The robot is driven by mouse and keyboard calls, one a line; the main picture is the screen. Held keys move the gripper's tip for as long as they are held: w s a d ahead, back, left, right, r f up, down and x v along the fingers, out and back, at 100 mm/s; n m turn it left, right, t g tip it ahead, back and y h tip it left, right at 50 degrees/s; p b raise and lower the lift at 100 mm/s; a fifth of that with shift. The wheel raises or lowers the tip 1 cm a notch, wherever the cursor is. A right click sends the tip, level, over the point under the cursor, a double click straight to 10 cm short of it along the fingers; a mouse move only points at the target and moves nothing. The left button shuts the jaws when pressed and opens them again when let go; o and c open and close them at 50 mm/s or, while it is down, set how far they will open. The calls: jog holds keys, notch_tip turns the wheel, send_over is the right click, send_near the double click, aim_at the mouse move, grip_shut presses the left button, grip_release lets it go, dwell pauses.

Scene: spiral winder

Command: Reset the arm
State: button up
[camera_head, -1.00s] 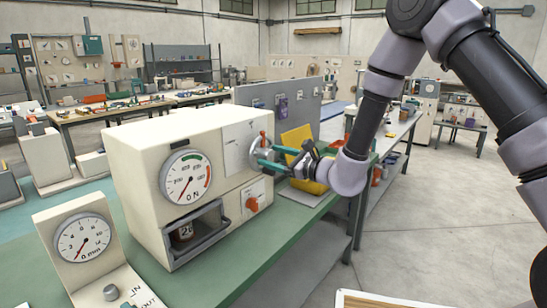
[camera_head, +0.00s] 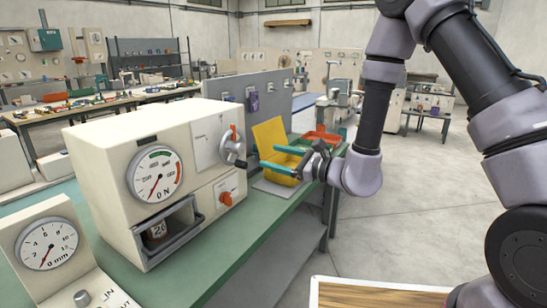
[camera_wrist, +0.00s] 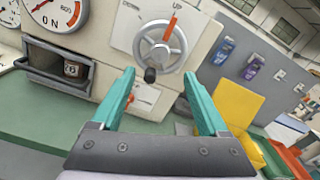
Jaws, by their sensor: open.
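My gripper (camera_head: 283,162) is open and empty, with its two teal fingers apart. It stands to the right of the cream machine (camera_head: 100,165), clear of its round handwheel (camera_head: 233,146). In the wrist view the handwheel (camera_wrist: 160,45) shows beyond and between my fingers (camera_wrist: 163,105), with an orange pointer near an "UP" mark and a dark knob at its lower edge. My arm reaches down from the upper right in the head view.
A smaller dial unit (camera_head: 47,243) stands at front left. A yellow bin (camera_head: 272,146) and a red tray (camera_head: 320,139) lie behind my gripper.

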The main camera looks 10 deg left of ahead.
jog(key=s+d+r+n+g+h, duration=0.1)
jog(key=s+d+r+n+g, duration=0.35)
jog(key=s+r+n, duration=0.2)
jog(key=s+d+r+n+g+h, duration=0.1)
jog(key=s+d+r+n+g, duration=0.2)
jog(key=s+r+n+g, duration=0.35)
jog(key=d+r+t+h, duration=0.3)
jog(key=d+h, duration=0.1)
jog(key=d, duration=0.5)
jog(key=d+r+n+t+h, duration=0.1)
jog(key=d+r+t+h, duration=0.2)
jog(key=d, duration=0.7)
jog(key=s+d+r+t+h, duration=0.1)
jog(key=d+r+t+h, duration=0.2)
jog(key=d, duration=0.6)
jog(key=t+h, duration=0.2)
jog(key=shift+d+n+h, duration=0.2)
jog(key=shift+n+h, duration=0.1)
jog(key=shift+s, duration=0.1)
